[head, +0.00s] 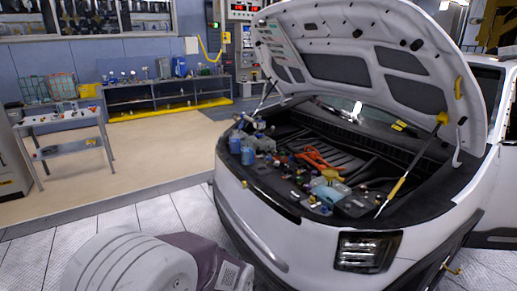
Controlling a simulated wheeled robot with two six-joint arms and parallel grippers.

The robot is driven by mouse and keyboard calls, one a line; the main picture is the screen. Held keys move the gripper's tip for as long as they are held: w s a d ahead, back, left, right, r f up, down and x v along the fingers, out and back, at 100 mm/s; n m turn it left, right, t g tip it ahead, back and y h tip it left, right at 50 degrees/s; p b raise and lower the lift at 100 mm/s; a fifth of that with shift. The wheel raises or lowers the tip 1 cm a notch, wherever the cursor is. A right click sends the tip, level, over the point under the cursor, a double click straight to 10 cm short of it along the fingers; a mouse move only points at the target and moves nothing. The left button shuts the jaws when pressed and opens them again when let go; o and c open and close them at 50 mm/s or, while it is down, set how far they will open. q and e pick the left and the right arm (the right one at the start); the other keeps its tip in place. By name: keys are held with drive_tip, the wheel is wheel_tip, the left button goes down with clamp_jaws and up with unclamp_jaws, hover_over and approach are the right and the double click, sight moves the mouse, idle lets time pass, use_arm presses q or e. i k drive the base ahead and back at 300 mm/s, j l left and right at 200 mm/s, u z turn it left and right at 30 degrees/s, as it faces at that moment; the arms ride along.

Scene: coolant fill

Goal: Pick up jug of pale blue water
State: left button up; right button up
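I cannot pick out the jug of pale blue water with certainty. Two small blue containers stand at the left side of the open engine bay, one at the edge (235,144) and one just in front of it (248,156). A pale blue-green item (328,191) lies near the front of the bay among small parts. A blue object (179,67) stands on the back workbench. All are too small to identify. Neither of my grippers is in view.
The white car (300,245) fills the right side, its hood (345,50) raised on yellow-gripped struts. A small grey cart (62,118) stands at the left. A long workbench (150,88) lines the back wall. The beige floor (150,145) between is clear.

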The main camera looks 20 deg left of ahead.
sight(247, 153)
drive_tip(key=i+j+z, duration=0.2)
drive_tip(key=j, duration=0.4)
drive_tip(key=i+j+z, duration=0.25)
drive_tip(key=j, duration=0.45)
drive_tip(key=i+j+z, duration=0.2)
drive_tip(key=i+j, duration=0.15)
drive_tip(key=j, duration=0.4)
drive_tip(key=i+j+z, duration=0.2)
drive_tip(key=j, duration=0.5)
drive_tip(key=j+z, duration=0.25)
drive_tip(key=j, duration=0.5)
drive_tip(key=j+z, duration=0.2)
drive_tip(key=j, duration=0.6)
drive_tip(key=i+j, duration=0.4)
drive_tip(key=j, duration=0.15)
